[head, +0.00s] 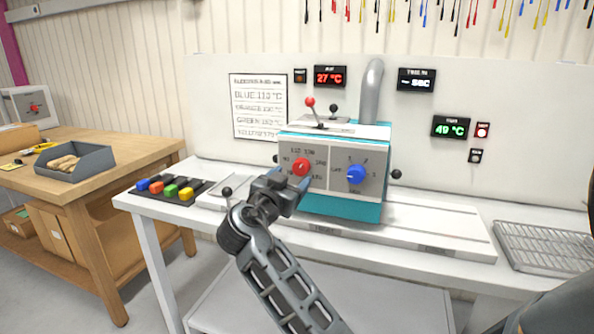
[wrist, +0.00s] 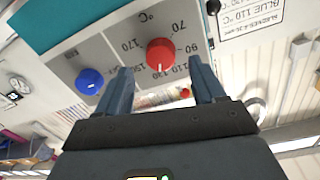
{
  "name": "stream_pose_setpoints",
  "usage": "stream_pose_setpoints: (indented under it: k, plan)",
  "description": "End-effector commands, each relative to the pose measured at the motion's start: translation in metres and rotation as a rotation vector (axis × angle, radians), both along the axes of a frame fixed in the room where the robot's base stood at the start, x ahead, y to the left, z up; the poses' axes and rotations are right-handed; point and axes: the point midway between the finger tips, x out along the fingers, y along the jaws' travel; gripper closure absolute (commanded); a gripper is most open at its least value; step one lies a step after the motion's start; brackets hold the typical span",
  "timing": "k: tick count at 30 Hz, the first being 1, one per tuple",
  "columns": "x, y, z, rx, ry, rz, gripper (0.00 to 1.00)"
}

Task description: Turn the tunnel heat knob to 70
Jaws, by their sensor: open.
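The tunnel heat knob appears to be the red knob (head: 301,167) on the grey front panel (head: 318,178) of a teal and white machine. In the wrist view the red knob (wrist: 160,54) shows upside down with printed numbers around it, including 70, 90 and 110. Its white pointer mark is toward the 110–130 side, away from 70. My gripper (head: 288,184) is just in front of and below the knob in the head view. My gripper (wrist: 158,70) is open, its fingers either side of the knob in the picture; contact cannot be told.
A blue knob (head: 356,174) sits right of the red one and also shows in the wrist view (wrist: 89,81). A red-tipped lever (head: 310,102) stands on top. Coloured blocks (head: 165,189) lie left on the white bench. A wire rack (head: 545,250) is at right. Displays read 27 °C and 49 °C.

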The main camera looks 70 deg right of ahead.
Motion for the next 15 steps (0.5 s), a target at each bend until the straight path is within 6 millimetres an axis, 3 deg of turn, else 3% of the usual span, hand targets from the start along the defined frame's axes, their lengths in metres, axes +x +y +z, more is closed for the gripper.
stream_pose_setpoints:
  k: [6, 15]
  plan:
    - [0.001, -0.033, 0.002, 0.0, 0.002, -0.001, 0.31]
    - [0.002, -0.05, 0.0, 0.001, 0.001, 0.002, 0.31]
